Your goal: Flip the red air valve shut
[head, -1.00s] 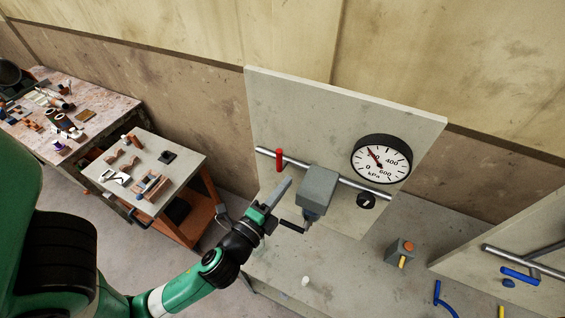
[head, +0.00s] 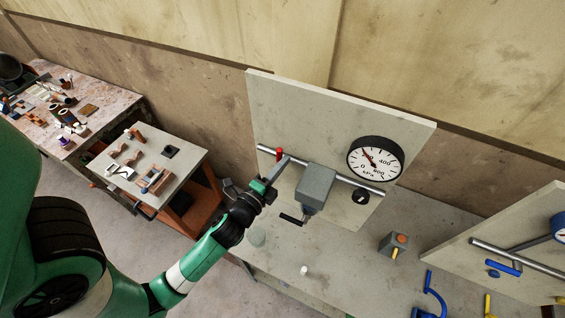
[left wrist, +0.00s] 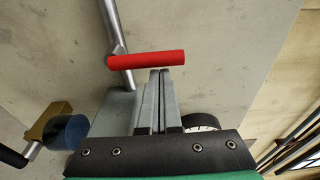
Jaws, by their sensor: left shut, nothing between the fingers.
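The red air valve handle (head: 278,153) is on the left part of the grey pipe on the upright panel. In the left wrist view the red handle (left wrist: 150,59) lies crosswise to the pipe, with one end at it. My left gripper (head: 287,160) is shut and empty, its fingertips close beside the handle. In the left wrist view the fingertips (left wrist: 160,72) are right at the handle's lower edge; I cannot tell if they touch. In the head view the fingers partly hide the handle. My right gripper is not in view.
A grey box (head: 316,186) with a black lever (head: 291,219) is on the pipe, right of my gripper. A round kPa gauge (head: 375,160) and a black knob (head: 361,196) are further right. A button box (head: 394,243) and a white peg (head: 304,270) stand on the bench.

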